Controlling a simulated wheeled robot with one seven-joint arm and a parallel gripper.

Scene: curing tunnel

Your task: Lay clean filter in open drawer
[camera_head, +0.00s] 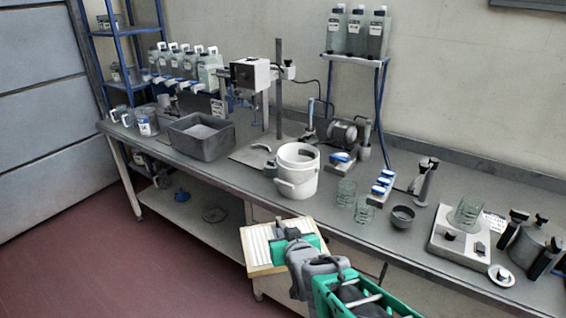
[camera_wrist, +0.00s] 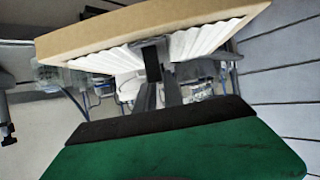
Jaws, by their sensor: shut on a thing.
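The clean filter is a white pleated panel in a tan frame (camera_head: 259,271). My gripper (camera_head: 284,229) is shut on it, and it hangs in front of the bench, below the benchtop's front edge. In the wrist view the filter's tan frame (camera_wrist: 150,30) runs across the top, tilted, with white pleats under it. The gripper fingers (camera_wrist: 155,72) reach up to the pleats there. A pale drawer unit (camera_head: 262,214) stands under the bench behind the filter. The filter and my arm hide much of it, and I cannot make out an open drawer.
The long grey bench (camera_head: 225,172) carries a grey tub (camera_head: 202,146), a white bucket (camera_head: 297,172), glass beakers (camera_head: 345,191) and a small bowl (camera_head: 402,217) near its front edge. A scale-like device (camera_head: 459,243) stands at right. The red floor (camera_head: 120,265) at left is clear.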

